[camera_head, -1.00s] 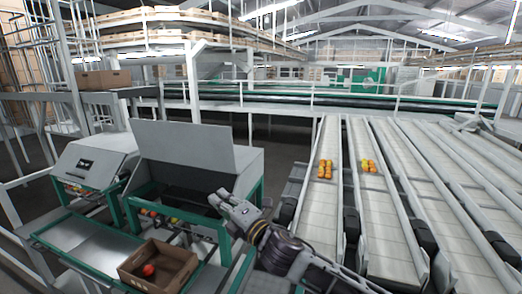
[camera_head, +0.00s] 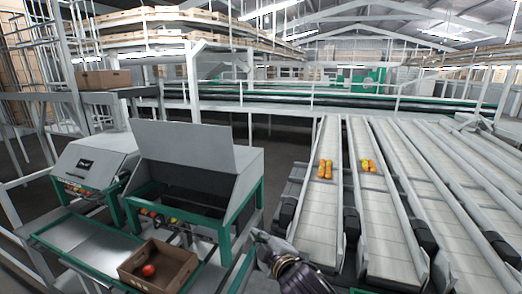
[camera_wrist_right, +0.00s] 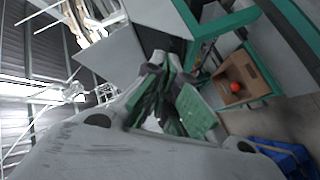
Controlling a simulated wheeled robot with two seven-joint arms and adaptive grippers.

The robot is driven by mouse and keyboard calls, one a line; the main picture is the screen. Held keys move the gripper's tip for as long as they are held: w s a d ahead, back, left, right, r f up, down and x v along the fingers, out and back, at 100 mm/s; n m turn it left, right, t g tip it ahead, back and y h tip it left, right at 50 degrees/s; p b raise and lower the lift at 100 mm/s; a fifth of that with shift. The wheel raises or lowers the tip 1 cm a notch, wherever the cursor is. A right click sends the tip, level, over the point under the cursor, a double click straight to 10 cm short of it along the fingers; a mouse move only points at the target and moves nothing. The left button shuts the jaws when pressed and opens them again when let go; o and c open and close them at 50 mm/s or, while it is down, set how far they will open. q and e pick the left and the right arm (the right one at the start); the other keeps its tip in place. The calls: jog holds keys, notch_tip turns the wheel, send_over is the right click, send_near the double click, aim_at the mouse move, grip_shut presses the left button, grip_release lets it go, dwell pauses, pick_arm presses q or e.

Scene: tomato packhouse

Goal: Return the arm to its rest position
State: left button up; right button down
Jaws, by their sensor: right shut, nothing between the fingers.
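My right gripper (camera_head: 257,236) is low in the middle of the head view, right of the grey machine with the green frame (camera_head: 190,170). Its arm comes up from the bottom edge. The gripper is shut and empty, apart from everything around it. In the right wrist view its green-padded fingers (camera_wrist_right: 176,103) fill the middle. An open cardboard box (camera_head: 160,268) with one red tomato (camera_head: 149,270) stands on the metal bench to the left. The box also shows in the right wrist view (camera_wrist_right: 243,75). My left gripper is not in view.
Several sloping conveyor lanes (camera_head: 385,215) lie to the right, with orange tomatoes (camera_head: 325,169) on two of them. A second grey machine (camera_head: 95,160) stands at the left. A blue crate (camera_wrist_right: 285,155) is on the floor in the wrist view. A narrow gap separates machine and lanes.

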jog(key=s+d+f+m+g+h, duration=0.45)
jog(key=s+d+f+m, duration=0.45)
jog(key=d+f, duration=0.45)
jog(key=s+d+f+m+g+h, duration=0.1)
jog(key=s+d+f+m+g, duration=0.15)
jog(key=s+d+f, duration=0.4)
jog(key=s+d+f+m+g+h, duration=0.1)
jog(key=s+d+f+m+g, duration=0.15)
jog(key=s, duration=0.75)
notch_tip(320, 180, down, 34)
jog(key=s+g, duration=0.2)
jog(key=s, duration=0.1)
jog(key=s+d+f, duration=0.2)
jog(key=s+f, duration=0.7)
jog(key=s, duration=0.2)
jog(key=s+d+f+g, duration=0.1)
jog(key=s+d+f, duration=0.1)
jog(key=s+f, duration=0.8)
jog(key=shift+s+f+n, duration=0.2)
jog(key=shift+s+n, duration=0.2)
jog(key=shift+s, duration=0.1)
